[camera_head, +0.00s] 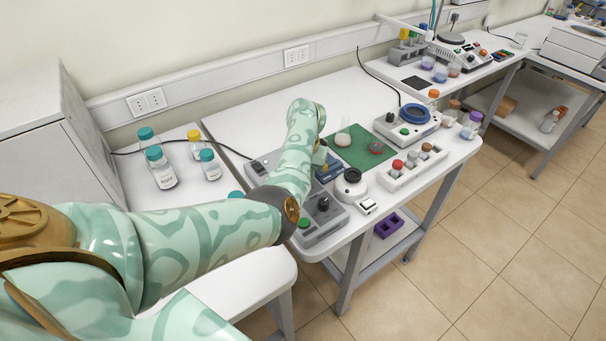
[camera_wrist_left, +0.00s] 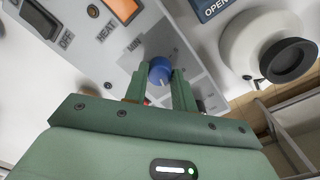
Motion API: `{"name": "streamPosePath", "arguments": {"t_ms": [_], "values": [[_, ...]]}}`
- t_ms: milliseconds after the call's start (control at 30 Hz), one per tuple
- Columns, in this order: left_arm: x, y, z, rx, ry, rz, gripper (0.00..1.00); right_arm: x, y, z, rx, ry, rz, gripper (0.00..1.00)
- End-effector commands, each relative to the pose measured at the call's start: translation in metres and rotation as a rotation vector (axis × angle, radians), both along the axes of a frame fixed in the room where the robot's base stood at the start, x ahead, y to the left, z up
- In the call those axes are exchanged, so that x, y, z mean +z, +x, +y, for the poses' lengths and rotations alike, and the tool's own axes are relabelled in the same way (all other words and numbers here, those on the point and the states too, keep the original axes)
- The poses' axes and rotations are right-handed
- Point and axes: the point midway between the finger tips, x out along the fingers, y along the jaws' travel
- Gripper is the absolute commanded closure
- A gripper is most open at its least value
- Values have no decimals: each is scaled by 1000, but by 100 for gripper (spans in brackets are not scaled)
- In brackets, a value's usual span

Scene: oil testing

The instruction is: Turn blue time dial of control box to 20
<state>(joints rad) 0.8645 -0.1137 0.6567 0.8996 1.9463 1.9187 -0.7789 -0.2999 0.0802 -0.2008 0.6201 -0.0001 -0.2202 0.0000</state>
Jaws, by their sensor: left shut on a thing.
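The grey control box (camera_wrist_left: 150,32) fills the upper middle of the left wrist view, with "HEAT", "OFF" and "MIN" lettering. Its blue time dial (camera_wrist_left: 159,68) sits between the fingertips of my left gripper (camera_wrist_left: 160,77), which is shut on it. A pale mark shows on the dial's lower side; the scale numbers cannot be read. In the head view the grey box (camera_head: 322,222) with a black knob and green button is partly covered by my left arm. The blue dial is hidden there. My right gripper is not in view.
A white round device with a black knob (camera_head: 350,184) stands close right of the box; it also shows in the left wrist view (camera_wrist_left: 262,48). A green mat (camera_head: 352,152), a sample rack (camera_head: 413,168) and a stirrer (camera_head: 407,125) are beyond. Bottles (camera_head: 158,168) stand left.

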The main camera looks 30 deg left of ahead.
Motion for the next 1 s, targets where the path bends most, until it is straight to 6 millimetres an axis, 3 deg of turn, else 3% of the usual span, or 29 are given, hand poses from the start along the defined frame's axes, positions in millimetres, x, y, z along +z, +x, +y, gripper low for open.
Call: {"name": "streamPosePath", "arguments": {"t_ms": [500,533,600,867,1000], "values": [[-1,-1,-1,-20,-2,2,97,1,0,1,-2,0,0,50],[-1,-1,-1,-20,-2,2,68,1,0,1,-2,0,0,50],[-1,-1,-1,-20,-2,2,52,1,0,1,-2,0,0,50],[0,0,0,-19,0,1,52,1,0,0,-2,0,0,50],[12,0,-1,-17,-1,-2,52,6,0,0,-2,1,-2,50]]}}
